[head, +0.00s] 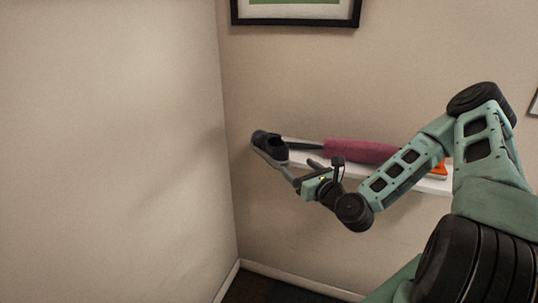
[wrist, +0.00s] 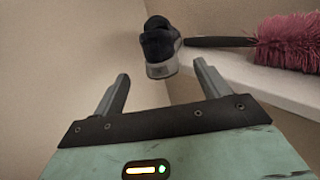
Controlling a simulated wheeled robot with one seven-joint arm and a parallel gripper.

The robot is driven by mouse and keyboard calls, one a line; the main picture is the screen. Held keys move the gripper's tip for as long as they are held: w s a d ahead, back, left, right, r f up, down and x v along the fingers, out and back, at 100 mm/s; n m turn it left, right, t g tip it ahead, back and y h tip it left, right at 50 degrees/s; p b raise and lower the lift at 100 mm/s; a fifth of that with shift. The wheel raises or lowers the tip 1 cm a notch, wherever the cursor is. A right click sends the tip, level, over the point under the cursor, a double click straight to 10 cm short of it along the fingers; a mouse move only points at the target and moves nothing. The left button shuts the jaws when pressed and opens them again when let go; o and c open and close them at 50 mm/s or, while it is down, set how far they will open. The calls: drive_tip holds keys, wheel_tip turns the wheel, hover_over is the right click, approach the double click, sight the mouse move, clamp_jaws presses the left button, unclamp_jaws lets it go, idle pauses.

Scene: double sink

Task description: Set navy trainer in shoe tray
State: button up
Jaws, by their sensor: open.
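The navy trainer (head: 270,146) sits at the left end of a white wall shelf, near the room corner. In the wrist view the navy trainer (wrist: 160,44) stands ahead of my gripper, with its grey end facing me. My gripper (head: 299,173) is in front of the shelf's left end, just short of the trainer. In the wrist view my gripper (wrist: 160,85) is open, its two fingers apart and nothing between them. The trainer lies beyond the fingertips, in line with the gap and a bit toward the right finger. The shoe tray is not in view.
The white shelf (wrist: 245,82) also holds a pink duster (head: 355,150) with a dark handle (wrist: 218,42) pointing at the trainer. An orange thing (head: 438,170) is partly hidden behind my arm. The left wall (head: 120,150) is bare. A framed picture (head: 296,22) hangs above.

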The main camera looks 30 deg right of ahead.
sight(286, 156)
drive_tip(key=w+p, duration=0.2)
drive_tip(key=w, duration=0.3)
drive_tip(key=w+p, duration=0.1)
drive_tip(key=w, duration=0.3)
drive_tip(key=shift+w+d+r+p, duration=0.1)
drive_tip(key=shift+w+r+p, duration=0.1)
drive_tip(key=shift+w+p, duration=0.2)
drive_tip(key=shift+w+f, duration=0.15)
drive_tip(key=shift+w, duration=0.15)
drive_tip(key=shift+c, duration=0.3)
